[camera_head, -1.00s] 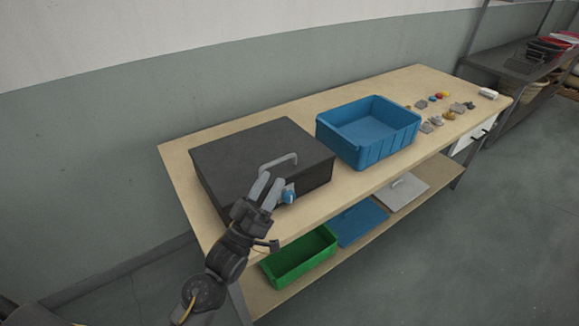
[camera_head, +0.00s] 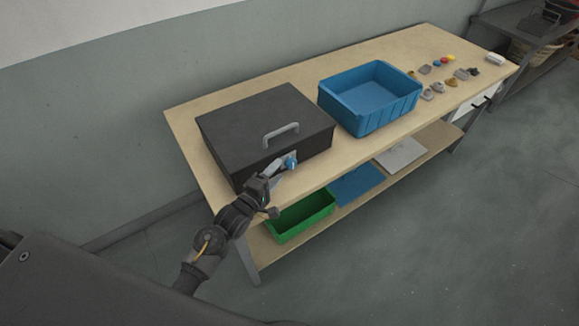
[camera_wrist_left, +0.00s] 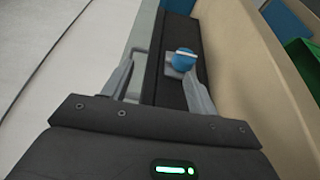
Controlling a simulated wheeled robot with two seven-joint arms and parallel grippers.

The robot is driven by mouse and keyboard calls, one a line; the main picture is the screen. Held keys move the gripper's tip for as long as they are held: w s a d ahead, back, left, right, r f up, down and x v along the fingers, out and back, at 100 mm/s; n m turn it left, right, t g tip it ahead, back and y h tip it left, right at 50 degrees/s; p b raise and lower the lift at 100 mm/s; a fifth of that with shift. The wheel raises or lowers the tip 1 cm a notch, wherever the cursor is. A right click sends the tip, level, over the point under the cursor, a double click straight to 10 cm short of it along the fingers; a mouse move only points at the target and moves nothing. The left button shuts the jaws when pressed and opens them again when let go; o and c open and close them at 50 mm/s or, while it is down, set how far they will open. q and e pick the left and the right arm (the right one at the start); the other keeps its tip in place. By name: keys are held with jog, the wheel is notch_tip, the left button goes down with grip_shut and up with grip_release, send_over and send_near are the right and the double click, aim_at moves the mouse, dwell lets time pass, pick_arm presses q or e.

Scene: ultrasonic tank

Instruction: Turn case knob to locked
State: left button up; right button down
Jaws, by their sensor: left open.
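The black case (camera_head: 262,125) stands on the left part of the wooden table, with a grey handle (camera_head: 281,134) on its lid. The blue case knob (camera_head: 291,163) sits on a light plate on the case's front face. My left gripper (camera_head: 276,168) is just left of the knob in the head view, its fingers pointing at it. In the left wrist view the knob (camera_wrist_left: 184,59) lies between the open fingers, nearer the right one, with a pale bar across its top. I cannot tell whether a finger touches it. My right gripper is not in view.
A blue bin (camera_head: 370,98) stands right of the case on the table (camera_head: 330,171). Several small items lie farther right. A green bin (camera_head: 301,218), a blue panel (camera_head: 357,187) and a grey panel (camera_head: 400,154) rest on the lower shelf.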

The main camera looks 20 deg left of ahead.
aim_at(289, 167)
pick_arm(q)
notch_tip(289, 167, down, 4)
jog(key=shift+f, duration=0.1)
jog(key=p+x, duration=0.1)
jog(key=x, duration=0.6)
jog(key=shift+w+d+f, duration=0.1)
jog(key=shift+w, duration=0.1)
